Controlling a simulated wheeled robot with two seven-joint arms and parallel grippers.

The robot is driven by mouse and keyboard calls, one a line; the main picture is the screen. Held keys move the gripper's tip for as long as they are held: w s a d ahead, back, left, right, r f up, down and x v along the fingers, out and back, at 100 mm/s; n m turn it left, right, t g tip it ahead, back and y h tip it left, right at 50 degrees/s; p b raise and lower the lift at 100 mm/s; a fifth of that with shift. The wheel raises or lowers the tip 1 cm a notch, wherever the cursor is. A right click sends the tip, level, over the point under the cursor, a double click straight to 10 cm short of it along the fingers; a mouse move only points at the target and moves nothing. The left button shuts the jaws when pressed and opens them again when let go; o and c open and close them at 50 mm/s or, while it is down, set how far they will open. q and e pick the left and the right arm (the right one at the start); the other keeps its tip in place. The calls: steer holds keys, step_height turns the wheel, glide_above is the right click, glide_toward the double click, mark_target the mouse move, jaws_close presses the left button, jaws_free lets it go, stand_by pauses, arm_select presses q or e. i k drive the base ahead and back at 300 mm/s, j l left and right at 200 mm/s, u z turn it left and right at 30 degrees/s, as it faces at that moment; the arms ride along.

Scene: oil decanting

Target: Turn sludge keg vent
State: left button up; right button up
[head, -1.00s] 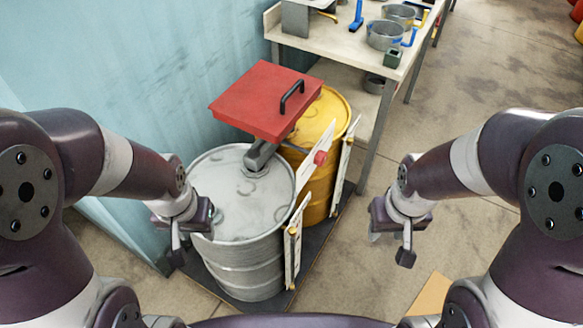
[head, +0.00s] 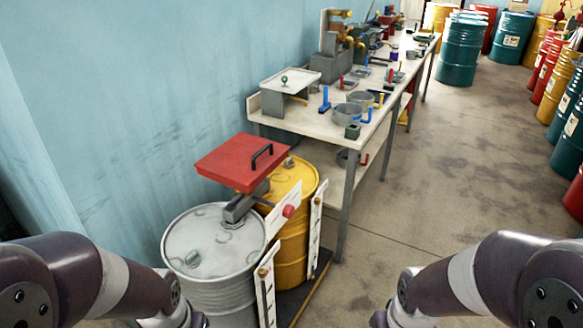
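A grey metal keg (head: 235,252) stands at the lower left, with a small grey fitting (head: 192,258) on the left of its lid. A yellow keg (head: 292,238) stands behind it, with a small grey cap (head: 288,162) on top. I cannot tell which keg is the sludge keg or which fitting is its vent. A red lid with a black handle (head: 238,163) sits above both kegs on a grey bracket. My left gripper (head: 197,321) and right gripper (head: 379,319) are mostly cut off by the bottom edge, apart from the kegs. Their fingers are hidden.
White gauge boards (head: 266,292) and a red knob (head: 288,211) are on the right of the kegs. A workbench (head: 318,128) with pans and tools runs along the blue wall behind. Several coloured drums (head: 571,115) stand at the far right. The floor right of the bench is clear.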

mark_target(287, 163)
steer(key=i+l+u, duration=0.15)
steer(key=i+l, duration=1)
steer(key=i+l+u, duration=0.2)
steer(key=i+l, duration=1.1)
steer(key=i, duration=0.25)
